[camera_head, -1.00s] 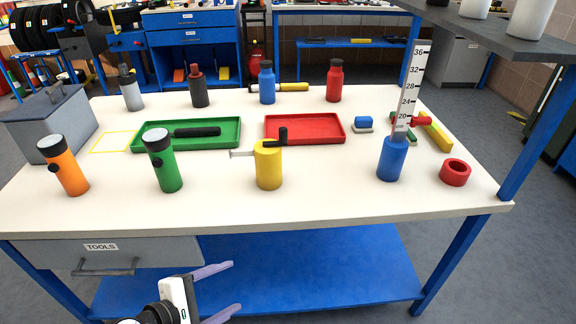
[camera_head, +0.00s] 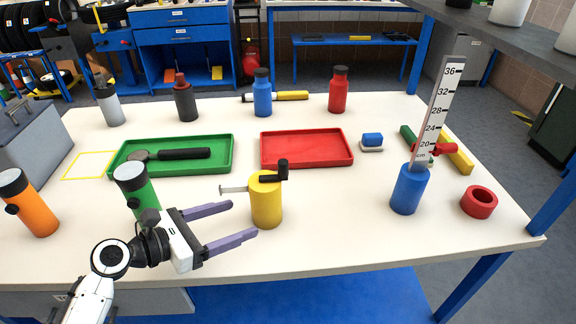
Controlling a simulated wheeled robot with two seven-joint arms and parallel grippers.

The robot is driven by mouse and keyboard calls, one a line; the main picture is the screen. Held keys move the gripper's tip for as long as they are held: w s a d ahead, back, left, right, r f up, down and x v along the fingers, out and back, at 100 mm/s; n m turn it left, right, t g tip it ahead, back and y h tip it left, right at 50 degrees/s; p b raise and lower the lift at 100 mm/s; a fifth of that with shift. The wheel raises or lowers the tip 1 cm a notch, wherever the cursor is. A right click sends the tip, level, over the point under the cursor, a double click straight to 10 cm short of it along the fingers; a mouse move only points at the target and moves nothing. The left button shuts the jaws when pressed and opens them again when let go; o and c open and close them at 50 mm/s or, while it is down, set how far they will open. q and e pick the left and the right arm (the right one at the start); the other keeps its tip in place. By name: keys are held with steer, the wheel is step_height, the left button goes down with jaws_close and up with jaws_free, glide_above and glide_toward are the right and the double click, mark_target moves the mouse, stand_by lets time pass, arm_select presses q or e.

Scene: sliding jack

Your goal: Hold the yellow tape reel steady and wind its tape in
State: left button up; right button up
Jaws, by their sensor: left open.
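The yellow tape reel (camera_head: 266,202) stands upright on the white table in the head view. A short piece of pale tape (camera_head: 233,189) sticks out from its left side near the top, and a black crank handle (camera_head: 274,175) sits on its top. My left gripper (camera_head: 245,222) is open and empty. Its two purple fingers point right toward the reel, with the tips close to its left side; I cannot tell whether the front tip touches it. My right gripper is out of view.
A green flashlight (camera_head: 137,190) stands just behind my left gripper, and an orange one (camera_head: 28,203) is at left. A green tray (camera_head: 225,155) and red tray (camera_head: 306,149) lie behind the reel. A blue cylinder with a ruler (camera_head: 410,189) and red ring (camera_head: 479,202) stand right.

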mark_target(254, 214)
arm_select(q)
steer(key=b+x, duration=0.1)
steer(key=x, duration=0.1)
steer(key=b+x, duration=0.1)
steer(key=x, duration=0.1)
steer(key=shift+f+b, duration=0.3)
steer(key=x, duration=0.3)
steer(key=shift+r, duration=0.25)
steer(key=shift+w+d+f, duration=0.15)
steer(key=shift+w+d, duration=0.2)
steer(key=shift+d, duration=0.1)
steer(key=shift+d+f, duration=0.1)
steer(key=shift+d, duration=0.05)
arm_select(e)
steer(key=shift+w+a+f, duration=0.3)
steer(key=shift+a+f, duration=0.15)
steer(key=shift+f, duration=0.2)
arm_select(q)
steer(key=c, duration=0.8)
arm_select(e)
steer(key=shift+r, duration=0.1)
